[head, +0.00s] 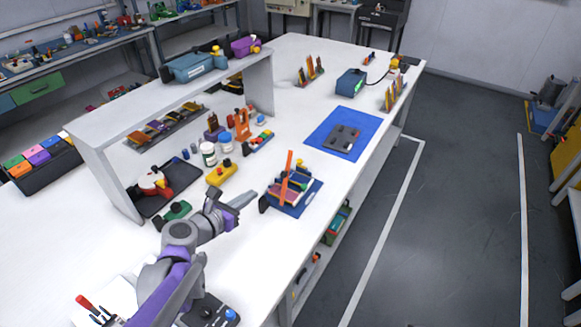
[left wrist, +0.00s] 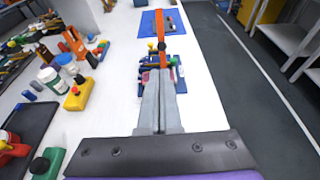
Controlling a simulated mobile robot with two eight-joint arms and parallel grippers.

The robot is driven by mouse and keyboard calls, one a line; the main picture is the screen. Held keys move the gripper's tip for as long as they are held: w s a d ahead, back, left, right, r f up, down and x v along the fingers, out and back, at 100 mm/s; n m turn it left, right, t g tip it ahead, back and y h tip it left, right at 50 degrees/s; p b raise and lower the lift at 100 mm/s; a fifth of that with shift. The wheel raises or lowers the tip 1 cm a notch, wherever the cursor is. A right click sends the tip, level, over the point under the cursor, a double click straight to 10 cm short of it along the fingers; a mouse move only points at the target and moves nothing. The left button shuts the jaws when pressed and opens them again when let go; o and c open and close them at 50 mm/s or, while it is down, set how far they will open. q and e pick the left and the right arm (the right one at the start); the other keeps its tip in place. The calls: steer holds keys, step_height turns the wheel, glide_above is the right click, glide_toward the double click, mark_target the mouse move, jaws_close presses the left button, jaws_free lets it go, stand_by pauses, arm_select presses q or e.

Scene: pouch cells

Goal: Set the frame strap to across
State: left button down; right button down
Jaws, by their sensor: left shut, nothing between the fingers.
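The frame (head: 272,201) sits on a small blue base near the table's right edge, with colourful pouch cells in it. Its orange strap (head: 288,168) stands up steeply from the frame, rather than lying across it. In the left wrist view, the frame (left wrist: 150,76) and part of the strap (left wrist: 173,61) show just beyond my fingertips, which hide some of the frame. My left gripper (head: 246,198) is shut and empty, just left of the frame and apart from it in the head view. My right gripper is not in view.
White jars (head: 208,154) and an orange stand (head: 241,123) are behind. A blue mat (head: 318,137) lies farther back. The shelf (head: 105,142) stands at left.

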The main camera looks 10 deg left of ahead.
mark_target(283, 175)
arm_select(q)
steer(key=x, duration=1.3)
steer(key=shift+w+d+f, duration=0.15)
steer(key=shift+d, duration=0.05)
steer(key=shift+a, duration=0.15)
